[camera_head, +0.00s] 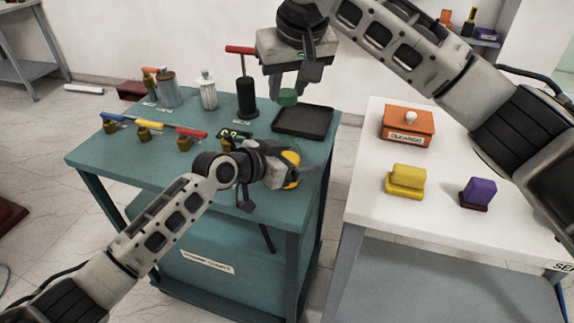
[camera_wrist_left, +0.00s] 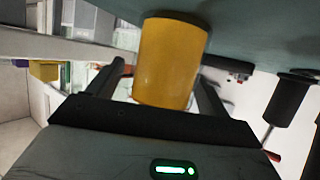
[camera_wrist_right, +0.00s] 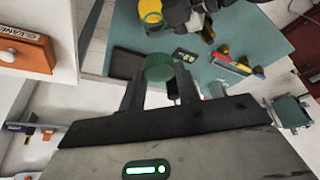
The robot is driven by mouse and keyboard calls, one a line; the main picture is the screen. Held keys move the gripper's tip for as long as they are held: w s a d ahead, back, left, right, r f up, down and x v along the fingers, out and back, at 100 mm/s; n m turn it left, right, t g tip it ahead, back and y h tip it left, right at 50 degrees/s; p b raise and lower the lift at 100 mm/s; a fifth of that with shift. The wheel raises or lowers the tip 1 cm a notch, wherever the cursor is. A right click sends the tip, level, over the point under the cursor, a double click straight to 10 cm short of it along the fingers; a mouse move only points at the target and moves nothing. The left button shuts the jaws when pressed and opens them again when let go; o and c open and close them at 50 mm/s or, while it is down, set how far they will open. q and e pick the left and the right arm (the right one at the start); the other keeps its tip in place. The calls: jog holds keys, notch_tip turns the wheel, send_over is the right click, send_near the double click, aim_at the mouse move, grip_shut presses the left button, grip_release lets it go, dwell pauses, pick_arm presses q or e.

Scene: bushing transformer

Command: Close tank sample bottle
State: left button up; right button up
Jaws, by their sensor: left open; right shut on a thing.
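A yellow cylindrical bottle (camera_head: 291,160) stands at the right front of the teal cart top. It fills the middle of the left wrist view (camera_wrist_left: 170,62). My left gripper (camera_head: 284,172) is open, with one finger on each side of the bottle; I cannot tell whether they touch it. My right gripper (camera_head: 290,88) is shut on a green cap (camera_head: 288,97), holding it in the air above the cart, apart from the bottle. In the right wrist view the cap (camera_wrist_right: 159,67) sits between the fingertips. The bottle's mouth is not clearly visible.
The teal cart (camera_head: 150,165) carries a black tray (camera_head: 302,122), a small display (camera_head: 235,134), a red-handled black pump (camera_head: 246,95), canisters and colored-handled valves. On the white table at right are an orange cleaner box (camera_head: 408,125), a yellow block (camera_head: 406,180) and a purple block (camera_head: 479,191).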

pick_arm(q)
jog(key=c, duration=1.5)
pick_arm(e)
send_over(286, 132)
jog(key=shift+s+d+f, duration=0.15)
jog(key=shift+s+f, duration=0.05)
jog(key=shift+f, duration=1.05)
jog(key=shift+s+d+f, duration=0.1)
jog(key=shift+s+f, duration=0.1)
jog(key=shift+f, duration=1)
jog(key=shift+f, duration=0.1)
jog(key=shift+f, duration=0.8)
jog(key=shift+f, duration=0.55)
